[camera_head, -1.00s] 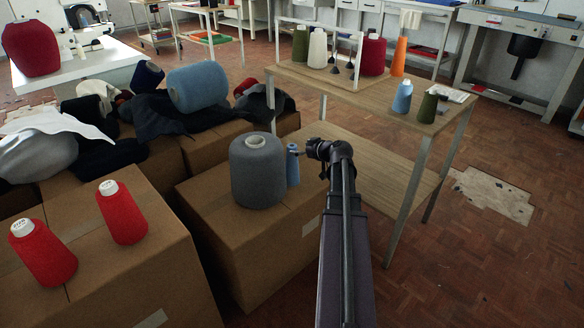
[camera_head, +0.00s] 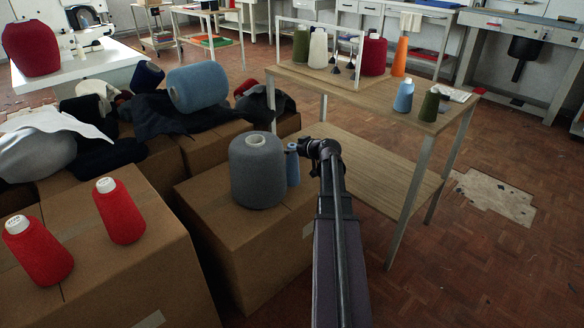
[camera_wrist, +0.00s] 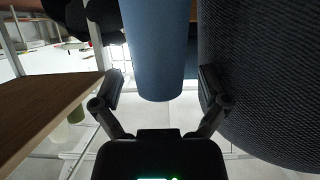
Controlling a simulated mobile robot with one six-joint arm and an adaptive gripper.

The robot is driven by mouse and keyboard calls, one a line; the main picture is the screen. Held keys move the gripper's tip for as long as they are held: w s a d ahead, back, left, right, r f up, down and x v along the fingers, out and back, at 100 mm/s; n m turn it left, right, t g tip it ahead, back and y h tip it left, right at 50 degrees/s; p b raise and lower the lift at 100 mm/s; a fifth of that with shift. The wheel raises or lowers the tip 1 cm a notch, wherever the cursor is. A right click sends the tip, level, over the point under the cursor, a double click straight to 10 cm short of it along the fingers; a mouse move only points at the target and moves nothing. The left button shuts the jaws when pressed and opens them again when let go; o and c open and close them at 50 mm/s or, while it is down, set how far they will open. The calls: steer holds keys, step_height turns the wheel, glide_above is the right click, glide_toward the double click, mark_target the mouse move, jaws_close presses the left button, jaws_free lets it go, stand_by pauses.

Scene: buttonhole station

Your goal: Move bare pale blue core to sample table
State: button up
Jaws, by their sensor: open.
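The pale blue core (camera_head: 293,170) stands upright on a cardboard box, close beside the right side of a large grey cone (camera_head: 258,172). My gripper (camera_wrist: 163,88) is open, with one finger on each side of the core and a gap showing on both sides. In the head view my gripper (camera_head: 301,148) is at the core's upper part. The wooden sample table (camera_head: 300,77) stands behind and to the right.
The grey cone (camera_wrist: 265,80) is close to one finger in the wrist view. The table holds another blue cone (camera_head: 404,95), an olive cone (camera_head: 429,105) and several others behind a white frame (camera_head: 320,22). The tabletop's near middle is clear. Two red cones (camera_head: 120,211) stand on a left box.

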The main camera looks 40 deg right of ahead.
stand_by(0.3)
steer(key=c, duration=1.1)
steer(key=shift+r, duration=0.1)
step_height(320, 180, up, 4)
steer(key=p, duration=0.4)
steer(key=s+d, duration=0.2)
steer(key=s, duration=0.3)
steer(key=s+d, duration=0.2)
steer(key=s, duration=0.2)
steer(key=s+d+p, duration=0.1)
steer(key=s+d, duration=0.1)
steer(key=s, duration=0.3)
steer(key=shift+s+d+r, duration=0.3)
steer(key=shift+d+r, duration=0.05)
steer(key=shift+r, duration=0.05)
